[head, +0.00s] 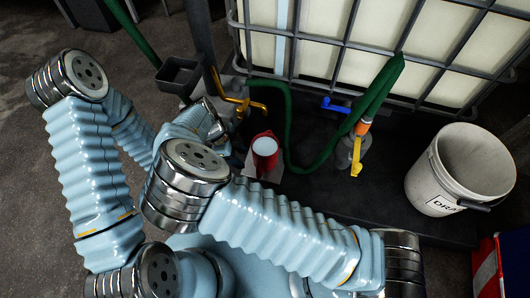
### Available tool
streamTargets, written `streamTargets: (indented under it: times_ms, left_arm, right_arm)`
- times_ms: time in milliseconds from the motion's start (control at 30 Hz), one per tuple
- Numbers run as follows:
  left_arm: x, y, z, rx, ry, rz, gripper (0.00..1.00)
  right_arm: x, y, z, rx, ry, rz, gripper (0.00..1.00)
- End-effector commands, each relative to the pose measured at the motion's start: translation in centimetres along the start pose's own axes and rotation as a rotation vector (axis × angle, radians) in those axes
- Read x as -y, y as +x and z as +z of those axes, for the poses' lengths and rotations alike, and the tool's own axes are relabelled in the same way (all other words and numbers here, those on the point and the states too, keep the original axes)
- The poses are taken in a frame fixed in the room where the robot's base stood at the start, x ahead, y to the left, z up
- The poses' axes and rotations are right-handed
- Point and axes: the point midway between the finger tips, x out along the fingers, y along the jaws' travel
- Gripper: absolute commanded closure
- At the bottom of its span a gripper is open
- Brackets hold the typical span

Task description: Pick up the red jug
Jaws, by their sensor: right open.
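The red jug (264,137) stands near the middle of the picture, below the caged tank. I look down into its pale open top, and its lower part is hard to make out. My right gripper (232,130) is just to the left of the jug, open and apart from it as far as I can tell. It is small, dark and partly hidden by my own arm. My left arm comes in from the left and bends behind my right elbow; its gripper is hidden.
A caged white tank (370,45) stands behind. A green hose (340,135) hangs just right of the jug, near a yellow-handled valve (356,155). A yellow pipe (240,101) is close behind my right gripper. A white bucket (460,170) stands at right.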

Motion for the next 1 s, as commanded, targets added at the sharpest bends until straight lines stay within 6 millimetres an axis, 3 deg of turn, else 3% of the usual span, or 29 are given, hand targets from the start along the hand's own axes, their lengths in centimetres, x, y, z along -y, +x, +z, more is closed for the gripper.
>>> streamTargets:
  times_ms: [100, 300, 533, 800, 1000]
  left_arm:
    - [0.2, 0.5, 0.0, 0.001, 0.000, 0.001, 0.57]
    - [0.2, 0.9, 0.1, 0.003, 0.000, 0.002, 0.57]
    - [0.3, 1.2, 0.1, 0.004, 0.001, 0.003, 0.57]
    - [0.5, 1.9, 0.1, 0.006, 0.001, 0.005, 0.57]
    - [0.4, 1.9, 0.1, 0.006, 0.002, 0.005, 0.57]
  right_arm:
    - [0.0, 3.0, -0.1, -0.004, 0.001, 0.003, 0.53]
    - [0.0, 6.3, -0.1, -0.002, -0.001, 0.002, 0.53]
    - [-0.1, 7.9, -0.3, -0.002, -0.001, 0.002, 0.53]
    - [-0.5, 11.9, -0.6, -0.002, -0.002, 0.002, 0.53]
    - [-0.5, 12.1, -0.6, 0.000, -0.003, 0.002, 0.53]
